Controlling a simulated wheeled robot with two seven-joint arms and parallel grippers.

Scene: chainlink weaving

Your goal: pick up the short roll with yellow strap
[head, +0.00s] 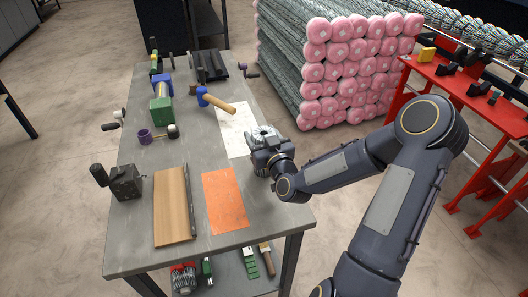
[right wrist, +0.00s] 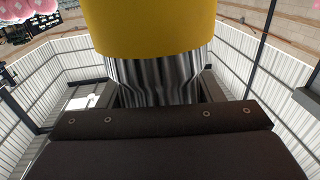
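The short roll with yellow strap fills the upper middle of the right wrist view: a wide yellow strap (right wrist: 150,28) around a bundle of shiny grey wires (right wrist: 155,82). The bundle stands between the two dark fingers of my right gripper (right wrist: 160,95), which appear pressed to its sides, so the gripper looks shut on it. In the head view the right gripper (head: 262,150) is over the right edge of the grey table, with a grey streaked shape at its tip. No yellow strap shows there. My left gripper is not in view.
The grey table (head: 142,215) carries an orange sheet (head: 225,200), a wooden board (head: 173,205), a blue-headed mallet (head: 215,101) and a dark block with a handle (head: 124,182). Pink-ended wire rolls (head: 350,70) are stacked behind. A red rack (head: 440,85) stands right.

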